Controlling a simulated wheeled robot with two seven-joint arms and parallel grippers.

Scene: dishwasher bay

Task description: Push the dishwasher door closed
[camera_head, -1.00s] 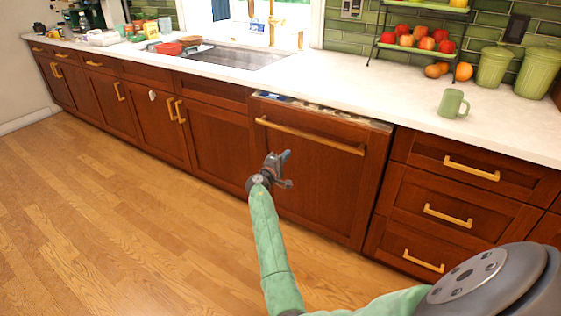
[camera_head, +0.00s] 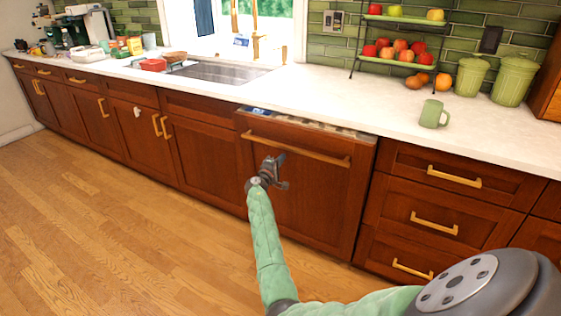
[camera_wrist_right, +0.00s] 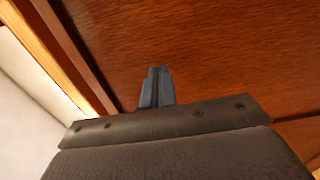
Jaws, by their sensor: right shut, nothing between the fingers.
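The dishwasher door (camera_head: 315,195) is a reddish-brown wood panel with a long gold bar handle (camera_head: 297,148). It stands nearly upright, with its top edge a little out from under the counter and a narrow opening showing there. My right gripper (camera_head: 279,166) is in front of the door's upper left part, just below the handle. In the right wrist view its fingers (camera_wrist_right: 157,86) are shut together and empty, pointing at the wood panel (camera_wrist_right: 210,55). I cannot tell whether the fingertips touch the door. My left gripper is not in view.
A white counter (camera_head: 340,95) runs above the cabinets, with a green mug (camera_head: 432,114) near its edge. Drawers with gold handles (camera_head: 434,223) flank the door on the right. The wooden floor (camera_head: 120,220) at left is clear.

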